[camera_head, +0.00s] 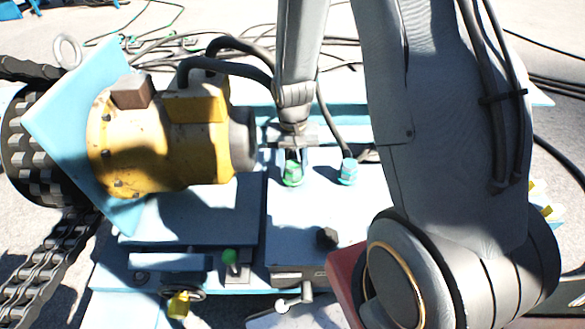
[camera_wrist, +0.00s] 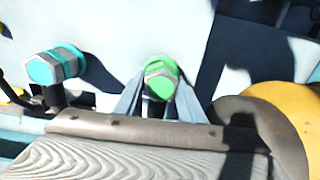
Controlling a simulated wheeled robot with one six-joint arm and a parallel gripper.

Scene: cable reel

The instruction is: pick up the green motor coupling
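The green motor coupling (camera_head: 292,176) is in the middle of the head view, over the pale blue platform (camera_head: 300,222). It also shows in the wrist view (camera_wrist: 160,79), with a bright green end and a grey and green side. My gripper (camera_head: 292,160) points down at it, with one finger on each side. In the wrist view my gripper's fingers (camera_wrist: 158,95) flank the coupling closely. I cannot tell whether they press on it. Whether the coupling rests on the platform is also unclear.
A teal coupling (camera_head: 348,171) stands just right of the green one. The yellow motor (camera_head: 160,135) is close on the left, its grey end near my gripper. Black cables (camera_head: 240,47) run behind.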

